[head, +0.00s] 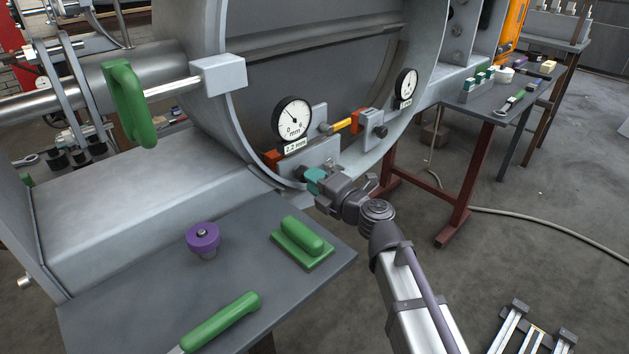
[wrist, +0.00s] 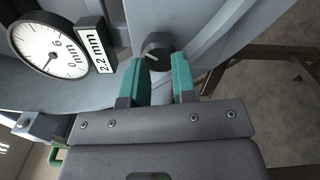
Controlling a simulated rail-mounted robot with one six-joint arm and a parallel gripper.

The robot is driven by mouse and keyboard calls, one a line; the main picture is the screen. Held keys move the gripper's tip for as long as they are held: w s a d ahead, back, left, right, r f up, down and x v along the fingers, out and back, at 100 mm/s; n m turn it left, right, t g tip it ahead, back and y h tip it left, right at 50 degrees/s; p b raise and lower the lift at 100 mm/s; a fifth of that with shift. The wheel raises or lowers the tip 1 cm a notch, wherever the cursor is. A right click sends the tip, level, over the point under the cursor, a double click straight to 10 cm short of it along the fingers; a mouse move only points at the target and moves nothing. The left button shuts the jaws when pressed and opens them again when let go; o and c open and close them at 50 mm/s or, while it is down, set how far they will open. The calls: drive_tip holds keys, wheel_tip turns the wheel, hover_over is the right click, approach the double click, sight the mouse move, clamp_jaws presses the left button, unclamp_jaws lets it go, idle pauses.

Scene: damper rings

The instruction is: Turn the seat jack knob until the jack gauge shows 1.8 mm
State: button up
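The jack gauge (head: 291,122) is a white dial with a needle. Its readout plate (head: 294,149) shows 2.2 mm. In the wrist view the dial (wrist: 40,48) and its readout (wrist: 96,49) are turned sideways. The seat jack knob (wrist: 157,52) is dark and round with a pale mark, on a grey block face. My gripper (wrist: 160,68) has teal fingers, one on each side of the knob at its rim. Whether they press on it is unclear. In the head view my gripper (head: 315,180) is at the lower block and hides the knob.
A second dial gauge (head: 405,87) stands right along the ring. A yellow and orange piece (head: 347,124) lies between. On the near table (head: 150,290) are a purple knob (head: 203,239), a green-handled block (head: 302,241) and a green handle (head: 222,320). A side table (head: 480,110) holds small tools.

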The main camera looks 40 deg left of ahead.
drive_tip(key=shift+s+d, duration=0.2)
drive_tip(key=shift+d, duration=0.7)
drive_tip(key=s+d, duration=0.1)
drive_tip(key=d, duration=0.5)
drive_tip(key=shift+a, duration=0.1)
